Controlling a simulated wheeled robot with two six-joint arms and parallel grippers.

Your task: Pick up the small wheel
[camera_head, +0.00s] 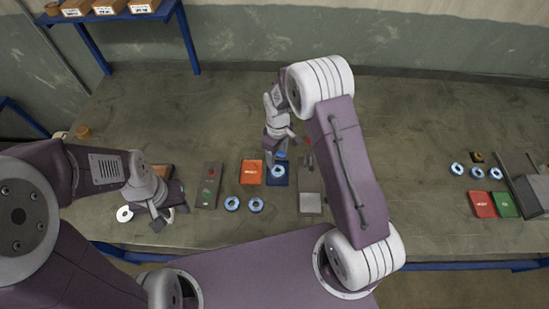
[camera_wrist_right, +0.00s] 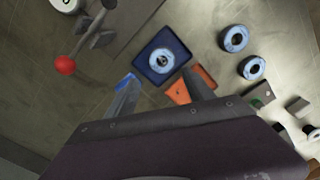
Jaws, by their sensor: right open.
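Several small blue-and-white wheels lie on the table. One wheel (camera_head: 278,170) sits on a dark blue square tray (camera_head: 285,183) below my right gripper (camera_head: 280,150); the right wrist view shows this wheel (camera_wrist_right: 162,61) flat on the tray (camera_wrist_right: 146,73). My right gripper (camera_wrist_right: 158,84) is open and empty, its fingers pointing toward the tray. Two more wheels (camera_head: 232,203) (camera_head: 255,204) lie side by side to the left and nearer me. My left gripper (camera_head: 162,214) is low at the left, beside a white disc (camera_head: 124,213); its opening is unclear.
An orange box (camera_head: 251,172) lies left of the tray. Flat panels (camera_head: 208,187) (camera_head: 310,203) flank this area. A red ball (camera_wrist_right: 65,65) tops a lever close by. At the far right are more wheels (camera_head: 457,169), red and green boxes (camera_head: 482,204).

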